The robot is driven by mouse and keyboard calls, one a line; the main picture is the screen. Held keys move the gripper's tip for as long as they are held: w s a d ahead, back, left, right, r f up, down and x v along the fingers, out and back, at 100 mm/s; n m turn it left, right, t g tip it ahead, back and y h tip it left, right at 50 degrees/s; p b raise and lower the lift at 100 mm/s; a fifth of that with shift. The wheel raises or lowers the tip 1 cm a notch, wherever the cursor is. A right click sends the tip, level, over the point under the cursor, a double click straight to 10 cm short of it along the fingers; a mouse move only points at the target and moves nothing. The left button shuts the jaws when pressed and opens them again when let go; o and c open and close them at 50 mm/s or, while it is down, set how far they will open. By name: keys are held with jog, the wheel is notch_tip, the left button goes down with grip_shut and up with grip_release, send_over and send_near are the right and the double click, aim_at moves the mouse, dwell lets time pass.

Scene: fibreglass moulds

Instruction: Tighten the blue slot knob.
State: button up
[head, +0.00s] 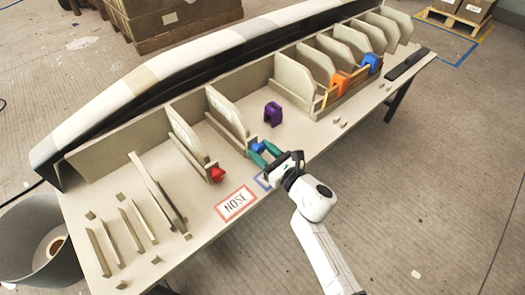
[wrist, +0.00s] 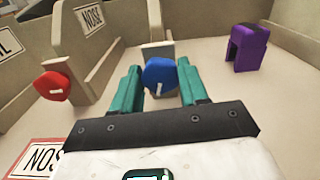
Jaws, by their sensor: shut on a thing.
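The blue slot knob (head: 258,147) sits on the front end of a slot divider on the bench. In the wrist view the blue knob (wrist: 160,75) shows a short white mark, nearly upright and slightly tilted, low on its face. My gripper (head: 262,154) reaches it from the front. Its teal fingers stand on either side of the knob, and the gripper (wrist: 161,82) is shut on it. The knob's back and its fixing are hidden.
A red knob (wrist: 55,86) sits on the neighbouring divider to the left, near a NOSE label (head: 236,204). A purple clamp-like block (head: 273,113) stands to the right. Orange (head: 338,84) and blue (head: 372,63) blocks lie by the right-hand panels. A grey bin (head: 28,245) stands at left.

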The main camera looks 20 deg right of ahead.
jog(key=m+p, duration=0.1)
jog(key=m, duration=0.4)
jog(key=shift+d+r+m, duration=0.1)
jog(key=shift+m, duration=0.2)
jog(key=m+p, duration=0.1)
jog(key=m, duration=0.4)
jog(key=shift+p, duration=0.4)
jog(key=shift+m, duration=0.4)
jog(key=o, duration=1.1)
jog(key=shift+c, duration=0.2)
jog(key=p+v, duration=0.2)
jog(key=v, duration=0.9)
jog(key=shift+w, duration=0.1)
